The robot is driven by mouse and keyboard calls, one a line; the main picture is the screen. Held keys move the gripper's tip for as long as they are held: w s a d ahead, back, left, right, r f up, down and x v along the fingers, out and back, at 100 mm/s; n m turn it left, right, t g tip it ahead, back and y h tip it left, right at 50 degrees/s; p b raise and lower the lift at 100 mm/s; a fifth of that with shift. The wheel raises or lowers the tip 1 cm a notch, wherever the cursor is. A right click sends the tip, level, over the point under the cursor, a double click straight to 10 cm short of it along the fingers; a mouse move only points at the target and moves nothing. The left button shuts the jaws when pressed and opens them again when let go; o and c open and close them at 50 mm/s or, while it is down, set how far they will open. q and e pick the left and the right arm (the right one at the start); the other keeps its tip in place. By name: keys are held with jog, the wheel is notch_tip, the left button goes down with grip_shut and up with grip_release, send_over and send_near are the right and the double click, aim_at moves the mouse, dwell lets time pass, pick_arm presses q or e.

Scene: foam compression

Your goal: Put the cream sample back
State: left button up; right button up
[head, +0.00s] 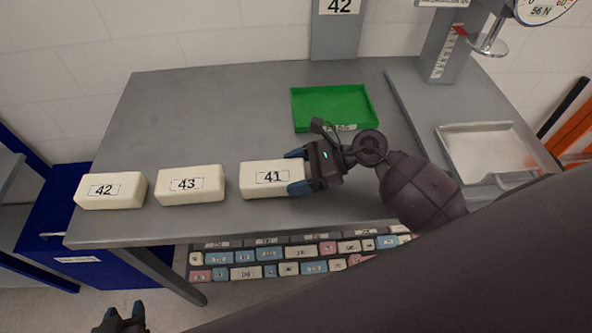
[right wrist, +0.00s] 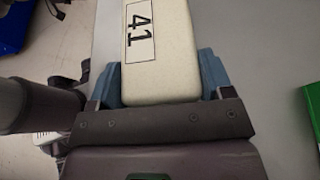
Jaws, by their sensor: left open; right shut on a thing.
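Three cream foam blocks sit in a row along the table's front edge: block 42 (head: 110,190) at the left, block 43 (head: 190,185) in the middle and block 41 (head: 258,176) at the right. My right gripper (head: 296,174) is shut on the right end of block 41, with a blue finger on each side. In the right wrist view, block 41 (right wrist: 158,60) lies between the fingers, its label facing up. I cannot tell whether block 41 touches the table. My left gripper (head: 122,316) is open and empty, low at the left, in front of the table.
A green tray (head: 334,96) labelled PASS stands empty behind my right gripper. A press with a metal plate (head: 488,152) and a dial (head: 545,8) is at the right. Below the table is a drawer of small labelled blocks (head: 280,262). The table's back left is clear.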

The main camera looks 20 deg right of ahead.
jog(key=shift+f, duration=0.15)
jog(key=o, duration=1)
jog(key=shift+c, duration=0.2)
jog(key=shift+d+r, duration=0.15)
jog(key=shift+r, duration=0.1)
jog(key=b+v, duration=0.1)
jog(key=v, duration=0.9)
jog(key=shift+f+b, duration=0.1)
jog(key=shift+b, duration=0.25)
jog(key=shift+v, duration=0.9)
